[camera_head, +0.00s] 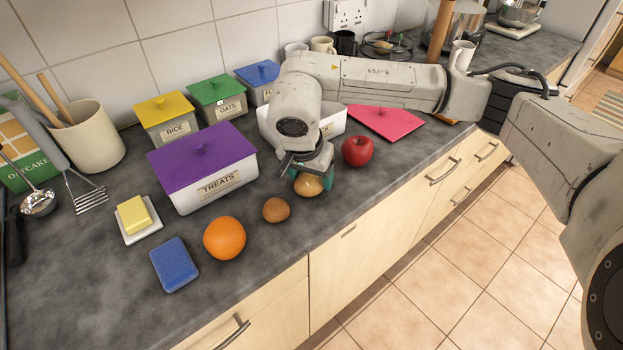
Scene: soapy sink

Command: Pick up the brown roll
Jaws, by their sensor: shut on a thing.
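The brown roll (307,188) is a light golden-brown, rounded thing on the dark worktop, near its front edge. My gripper (314,176) points down over it and is shut on it, with teal fingers partly seen at its sides. The wrist hides the top of the roll. I cannot tell whether the roll touches the worktop or is slightly above it.
A brown egg (276,210) and an orange (224,238) lie to the left, a red apple (357,151) to the right. The purple-lidded treats box (215,185) stands close behind. A pink lid (385,122) lies farther right. The worktop's front edge is near.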

